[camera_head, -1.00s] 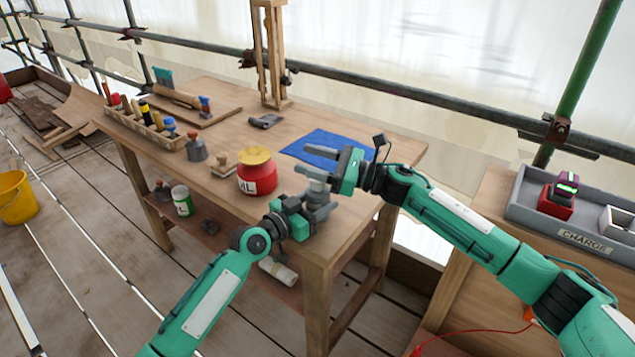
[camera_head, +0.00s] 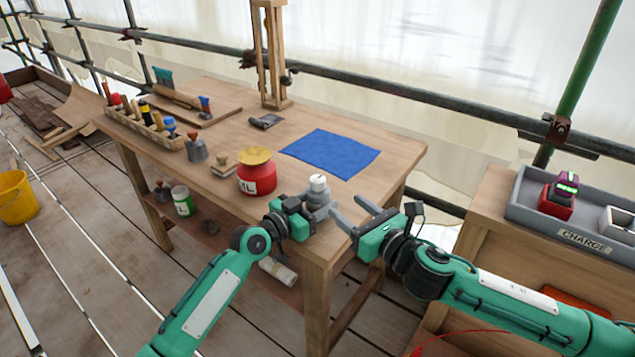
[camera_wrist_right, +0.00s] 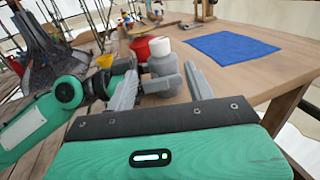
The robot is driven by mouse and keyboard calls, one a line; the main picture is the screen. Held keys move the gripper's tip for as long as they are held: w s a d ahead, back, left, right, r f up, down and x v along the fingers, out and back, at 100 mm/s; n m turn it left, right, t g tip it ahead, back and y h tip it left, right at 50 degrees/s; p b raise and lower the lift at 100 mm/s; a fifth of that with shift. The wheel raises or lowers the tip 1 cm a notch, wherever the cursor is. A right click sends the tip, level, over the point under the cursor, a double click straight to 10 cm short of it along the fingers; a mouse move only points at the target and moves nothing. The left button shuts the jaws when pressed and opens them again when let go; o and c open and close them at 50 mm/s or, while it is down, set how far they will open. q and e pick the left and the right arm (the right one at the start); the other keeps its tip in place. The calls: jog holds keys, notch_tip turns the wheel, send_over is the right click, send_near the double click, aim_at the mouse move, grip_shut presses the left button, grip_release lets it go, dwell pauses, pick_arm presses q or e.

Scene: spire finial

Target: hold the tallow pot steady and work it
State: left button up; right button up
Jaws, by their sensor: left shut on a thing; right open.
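The tallow pot appears to be the small grey pot (camera_head: 318,197) with a white top at the front right of the workbench. It stands upright and also shows in the right wrist view (camera_wrist_right: 161,68). My left gripper (camera_head: 310,218) is shut on its body from the left and front, hiding part of its lower side. My right gripper (camera_head: 352,212) is open and empty, just right of the pot. In the right wrist view its fingers (camera_wrist_right: 163,85) point toward the pot, which shows between them. I cannot tell whether the white top is a cap.
A red jar (camera_head: 257,176) with a yellow lid stands close left of the pot. A blue cloth (camera_head: 330,153) lies flat behind it. A tool rack (camera_head: 148,127) lines the bench's left side. A grey charging tray (camera_head: 585,236) sits at right. The bench's right end is clear.

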aim_at(323, 187)
jog(key=x, duration=1.2)
jog(key=shift+s, duration=0.1)
jog(key=c, duration=1)
jog(key=shift+y, duration=0.3)
